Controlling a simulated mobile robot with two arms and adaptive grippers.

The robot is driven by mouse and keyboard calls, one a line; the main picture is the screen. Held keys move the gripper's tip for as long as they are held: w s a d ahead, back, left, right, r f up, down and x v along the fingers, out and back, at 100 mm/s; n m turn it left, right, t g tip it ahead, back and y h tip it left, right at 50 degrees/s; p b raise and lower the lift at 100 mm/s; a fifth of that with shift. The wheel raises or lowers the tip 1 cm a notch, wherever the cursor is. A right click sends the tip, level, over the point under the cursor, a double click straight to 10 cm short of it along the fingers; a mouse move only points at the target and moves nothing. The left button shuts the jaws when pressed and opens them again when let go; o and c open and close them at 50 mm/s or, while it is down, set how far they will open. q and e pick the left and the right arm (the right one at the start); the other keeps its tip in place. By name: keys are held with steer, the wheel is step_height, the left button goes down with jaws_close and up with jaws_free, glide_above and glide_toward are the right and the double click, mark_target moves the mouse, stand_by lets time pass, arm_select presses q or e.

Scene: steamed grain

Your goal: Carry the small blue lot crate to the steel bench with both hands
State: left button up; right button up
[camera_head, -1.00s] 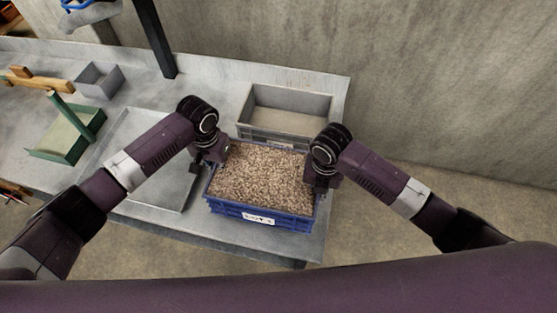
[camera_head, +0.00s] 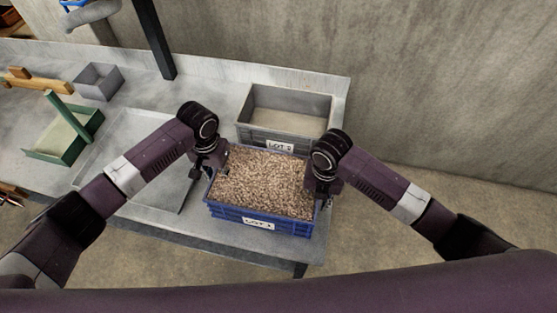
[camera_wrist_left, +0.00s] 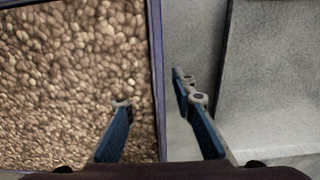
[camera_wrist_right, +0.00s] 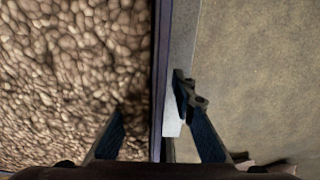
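The small blue lot crate (camera_head: 232,216), full of brown grain (camera_head: 262,180), sits upright at the right end of the steel bench (camera_head: 225,233), with a white label on its front. My left gripper (camera_head: 208,168) is at its left wall and my right gripper (camera_head: 322,192) at its right wall. In the left wrist view, the open fingers (camera_wrist_left: 158,128) straddle the wall, one over the grain and one outside, with gaps either side. The right wrist view shows the same open straddle by the fingers (camera_wrist_right: 155,125). Fingertip depth is hard to tell.
A grey crate (camera_head: 286,134) labelled as a lot stands just behind the blue crate. A shallow metal tray (camera_head: 118,133) lies to the left, then a green tray (camera_head: 58,150) and a small grey bin (camera_head: 98,82). A dark post (camera_head: 155,40) rises behind. The wall stands behind the bench.

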steer(key=shift+w, duration=0.1)
arm_select(q)
steer(key=shift+w+d+r, duration=0.1)
step_height(320, 180, up, 11)
steer(key=shift+r, duration=0.35)
arm_select(e)
step_height(320, 180, up, 12)
steer(key=shift+f, duration=0.1)
stand_by(0.7)
